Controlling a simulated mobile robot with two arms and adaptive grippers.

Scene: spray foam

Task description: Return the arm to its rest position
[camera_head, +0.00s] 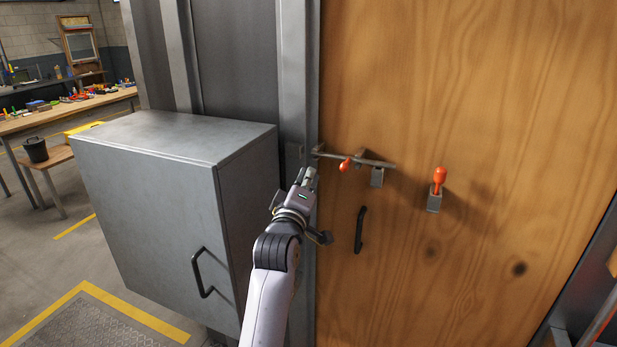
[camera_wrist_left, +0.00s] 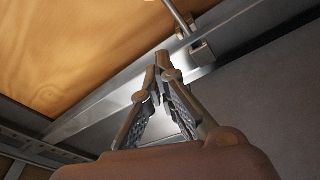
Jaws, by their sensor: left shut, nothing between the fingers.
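My left gripper (camera_head: 308,176) is in the middle of the head view, in front of the grey metal post at the wooden door's left edge. In the left wrist view its fingertips (camera_wrist_left: 162,60) meet, shut with nothing between them. A metal latch bar (camera_head: 355,158) with a small orange knob (camera_head: 345,164) lies across the door just above and to the right of the gripper. Part of a metal bar and bracket (camera_wrist_left: 203,52) shows beyond the fingers in the left wrist view. My right gripper is not in view.
A grey metal cabinet (camera_head: 145,190) with a black handle stands close to the left of my arm. The wooden door (camera_head: 470,90) has a black handle (camera_head: 360,230) and an orange-handled fitting (camera_head: 439,181). A workbench (camera_head: 60,112) stands far left. Open floor lies at lower left.

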